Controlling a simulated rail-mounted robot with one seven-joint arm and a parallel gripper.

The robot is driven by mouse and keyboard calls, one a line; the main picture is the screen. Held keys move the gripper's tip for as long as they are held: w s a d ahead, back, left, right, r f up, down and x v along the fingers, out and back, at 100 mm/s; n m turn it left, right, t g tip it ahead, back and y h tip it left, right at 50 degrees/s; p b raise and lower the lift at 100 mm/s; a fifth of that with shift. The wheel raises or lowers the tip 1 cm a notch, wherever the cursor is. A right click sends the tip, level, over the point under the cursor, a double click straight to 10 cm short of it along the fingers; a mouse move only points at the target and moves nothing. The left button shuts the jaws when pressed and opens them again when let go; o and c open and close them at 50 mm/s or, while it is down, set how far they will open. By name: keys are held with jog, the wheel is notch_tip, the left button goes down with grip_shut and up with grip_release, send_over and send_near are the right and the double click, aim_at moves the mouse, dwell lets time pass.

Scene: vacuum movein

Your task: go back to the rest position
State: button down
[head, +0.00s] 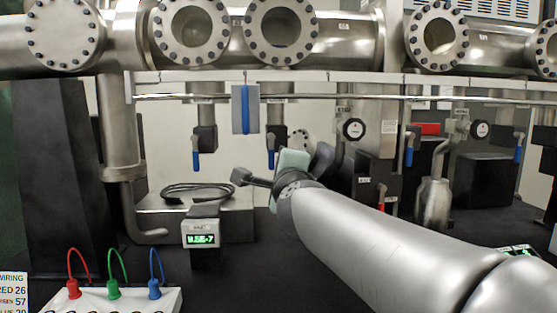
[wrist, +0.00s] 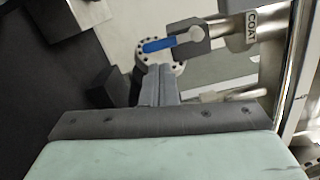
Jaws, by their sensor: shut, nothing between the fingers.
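My gripper (wrist: 158,85) shows in the wrist view with its two grey fingers pressed together and nothing between them. In the head view my arm reaches in from the lower right, and my gripper (head: 240,177) points left, above the black bench and in front of the pipework. In the wrist view a flange with a blue-handled valve (wrist: 172,43) lies beyond the fingertips, with a gap I cannot measure.
A gauge box with a green display (head: 201,234) stands left of my gripper. A coiled black cable (head: 197,191) lies on a metal box behind it. A white box with red, green and blue plugs (head: 113,297) is at the front left. Steel pipes with flanges (head: 278,30) run overhead.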

jog(key=s+d+f+n+g+y+p, duration=0.2)
jog(key=s+f+n+g+p, duration=0.8)
jog(key=s+f+n+p, duration=0.35)
jog(key=s+d+f+n+g+h+p, duration=0.1)
jog(key=s+d+f+n+g+p, duration=0.2)
jog(key=s, duration=0.5)
jog(key=s+d+f+n+g+h+p, duration=0.2)
jog(key=s+d+f+n+g+p, duration=0.1)
jog(key=s, duration=0.5)
jog(key=shift+s+d+g, duration=0.4)
jog(key=shift+d+g, duration=0.4)
jog(key=shift+d, duration=0.2)
